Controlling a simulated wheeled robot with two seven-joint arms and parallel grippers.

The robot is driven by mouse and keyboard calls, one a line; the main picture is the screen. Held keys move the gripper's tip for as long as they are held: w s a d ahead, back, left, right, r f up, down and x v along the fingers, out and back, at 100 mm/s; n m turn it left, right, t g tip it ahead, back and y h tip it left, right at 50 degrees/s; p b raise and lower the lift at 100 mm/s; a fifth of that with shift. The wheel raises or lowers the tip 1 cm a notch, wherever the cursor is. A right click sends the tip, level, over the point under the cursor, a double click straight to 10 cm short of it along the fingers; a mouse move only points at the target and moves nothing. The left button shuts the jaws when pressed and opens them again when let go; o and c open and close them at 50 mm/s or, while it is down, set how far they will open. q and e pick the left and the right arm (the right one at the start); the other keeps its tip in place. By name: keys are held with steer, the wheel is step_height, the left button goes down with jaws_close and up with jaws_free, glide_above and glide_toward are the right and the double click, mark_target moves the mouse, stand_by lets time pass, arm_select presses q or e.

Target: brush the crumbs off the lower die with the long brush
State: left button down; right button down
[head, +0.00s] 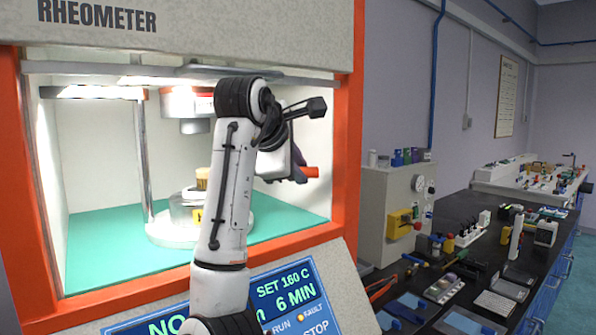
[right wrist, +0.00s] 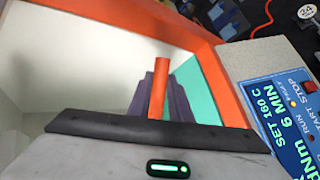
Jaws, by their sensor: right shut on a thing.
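The lower die (head: 180,212) is a pale metal cylinder on a round base inside the open rheometer chamber, partly hidden by my right arm. My right gripper (head: 297,168) is inside the chamber opening, to the right of the die, with its fingers shut on the long brush. The brush's orange-red handle end (head: 312,172) sticks out to the right of the fingers. In the right wrist view the handle (right wrist: 158,88) stands between the dark fingers (right wrist: 174,97). A tan tuft (head: 203,178), seemingly the bristles, shows just above the die. No crumbs can be made out. My left gripper is out of view.
The upper die (head: 188,101), with a red and white ring, hangs above the lower die. A metal post (head: 142,155) stands at left. The orange frame (head: 345,150) edges the opening on the right. The control panel (head: 295,300) is below. A cluttered black bench (head: 455,212) lies at right.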

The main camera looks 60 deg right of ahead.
steer(key=shift+s+r, duration=0.15)
steer(key=shift+r, duration=0.7)
steer(key=s+a, duration=0.3)
steer(key=s, duration=0.6)
steer(key=s+a, duration=0.4)
steer(key=s, duration=0.5)
steer(key=shift+s, duration=0.25)
steer(key=shift+a, duration=0.1)
